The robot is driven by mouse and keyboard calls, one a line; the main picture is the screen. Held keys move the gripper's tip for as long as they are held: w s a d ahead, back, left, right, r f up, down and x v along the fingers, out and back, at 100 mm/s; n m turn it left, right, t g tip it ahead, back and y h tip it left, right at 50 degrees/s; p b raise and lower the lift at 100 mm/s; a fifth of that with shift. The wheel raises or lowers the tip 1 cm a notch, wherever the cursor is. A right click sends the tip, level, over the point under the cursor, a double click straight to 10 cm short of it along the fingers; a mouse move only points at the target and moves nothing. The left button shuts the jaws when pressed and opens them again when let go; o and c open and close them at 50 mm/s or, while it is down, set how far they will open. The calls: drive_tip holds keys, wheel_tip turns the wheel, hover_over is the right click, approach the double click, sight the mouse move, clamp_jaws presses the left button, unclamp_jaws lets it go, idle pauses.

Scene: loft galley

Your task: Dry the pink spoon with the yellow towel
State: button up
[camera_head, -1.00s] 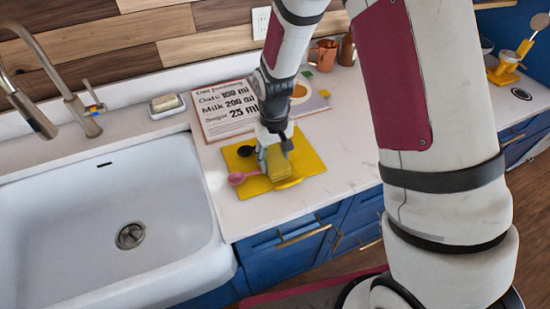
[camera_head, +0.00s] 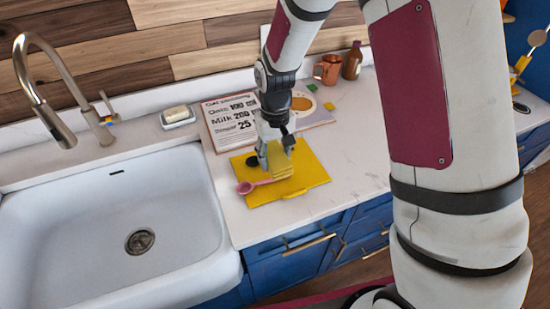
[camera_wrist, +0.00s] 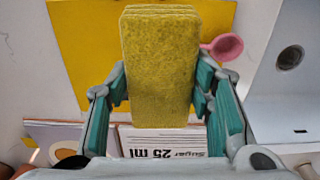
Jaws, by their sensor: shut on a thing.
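My gripper (camera_head: 276,152) is shut on the yellow towel (camera_head: 282,170), a thick folded pad. In the wrist view the towel (camera_wrist: 160,65) sits between the two teal-lined fingers. The pink spoon (camera_head: 246,188) lies on the yellow mat (camera_head: 312,178), with its bowl toward the mat's left edge and its handle running right, toward the towel. In the wrist view the spoon's bowl (camera_wrist: 227,46) shows beside the towel; the towel hides its handle there. I cannot tell whether towel and spoon touch.
A recipe board (camera_head: 222,133) lies behind the mat. The white sink (camera_head: 70,220) with its faucet (camera_head: 62,75) is left. Soap dish (camera_head: 178,117) and copper mug (camera_head: 327,70) stand farther back. Counter right of the mat is clear.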

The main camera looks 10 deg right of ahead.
drive_tip(key=shift+r+p, duration=0.5)
drive_tip(key=shift+r, duration=0.6)
